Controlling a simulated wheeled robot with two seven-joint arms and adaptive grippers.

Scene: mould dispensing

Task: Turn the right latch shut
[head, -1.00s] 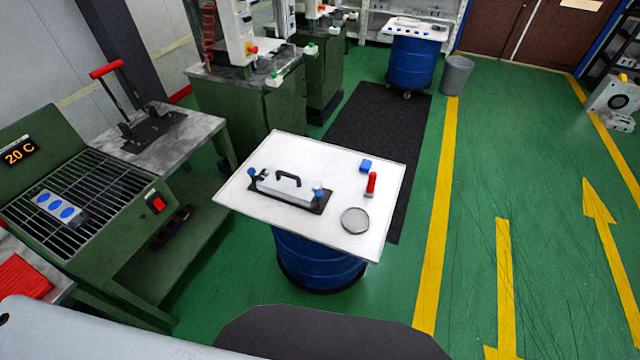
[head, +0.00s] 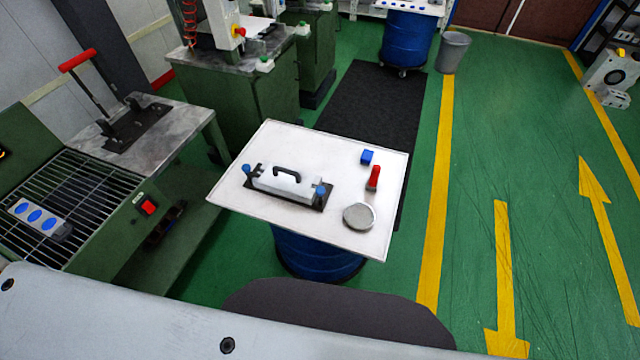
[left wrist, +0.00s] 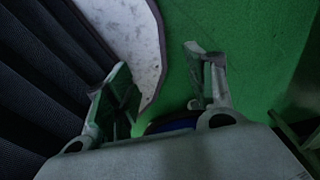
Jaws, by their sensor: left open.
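The mould (head: 287,182) is a pale block with a black carry handle on a dark base plate. It lies on the white table top (head: 300,226) in the head view. The right latch (head: 320,190) has a blue knob and stands upright at the mould's right end. The left latch (head: 247,170), also blue-knobbed, is at its left end. My left gripper (left wrist: 158,85) shows only in the left wrist view. It is open and empty, near a white table edge (left wrist: 131,30) over green floor. My right gripper is not in view.
On the table are a blue block (head: 367,157), a red-topped item (head: 373,178) and a round grey disc (head: 359,216). A green bench with a grille (head: 75,185) stands at left. A dark mat (head: 375,115) lies behind the table.

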